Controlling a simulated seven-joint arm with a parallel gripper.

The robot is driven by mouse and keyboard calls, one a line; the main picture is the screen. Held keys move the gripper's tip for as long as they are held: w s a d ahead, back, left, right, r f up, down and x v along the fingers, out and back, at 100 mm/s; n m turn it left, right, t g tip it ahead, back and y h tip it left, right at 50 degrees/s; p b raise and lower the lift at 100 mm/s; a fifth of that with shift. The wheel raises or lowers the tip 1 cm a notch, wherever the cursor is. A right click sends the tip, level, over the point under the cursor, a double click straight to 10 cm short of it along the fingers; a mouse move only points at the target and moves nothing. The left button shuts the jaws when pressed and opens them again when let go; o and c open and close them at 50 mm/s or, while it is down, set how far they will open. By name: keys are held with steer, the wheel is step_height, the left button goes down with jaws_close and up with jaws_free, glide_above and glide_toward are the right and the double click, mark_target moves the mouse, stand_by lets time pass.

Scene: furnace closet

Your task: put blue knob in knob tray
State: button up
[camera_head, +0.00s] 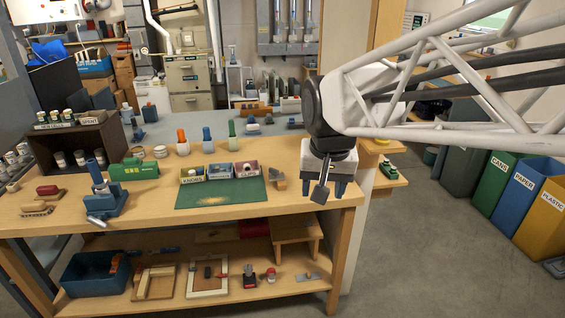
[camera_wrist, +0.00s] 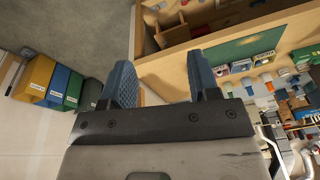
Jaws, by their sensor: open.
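The knob tray (camera_head: 192,179) is a small yellow open box labelled KNOBS, at the left of a row of three boxes on the green mat (camera_head: 222,195). I cannot pick out the blue knob for certain; a small blue-topped item (camera_head: 207,141) stands behind the row, between an orange one and a green one. My gripper (camera_head: 328,188) hangs over the right end of the bench, to the right of the mat. In the wrist view its two blue fingers (camera_wrist: 163,80) are apart with nothing between them.
A blue box (camera_head: 221,172) and a pink box (camera_head: 247,169) stand beside the tray. A small wood-and-grey item (camera_head: 279,180) lies between mat and gripper. A green box (camera_head: 134,169) and a blue tool (camera_head: 103,195) are at left. The bench ends just right of my gripper.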

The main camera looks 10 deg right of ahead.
steer(key=s+d+f+n, duration=0.1)
steer(key=s+f, duration=0.2)
steer(key=s, duration=0.3)
steer(key=s+d+f+n, duration=0.1)
steer(key=s+f, duration=0.2)
steer(key=s, duration=0.4)
steer(key=shift+d, duration=0.25)
steer(key=shift+s, duration=0.1)
stand_by(0.5)
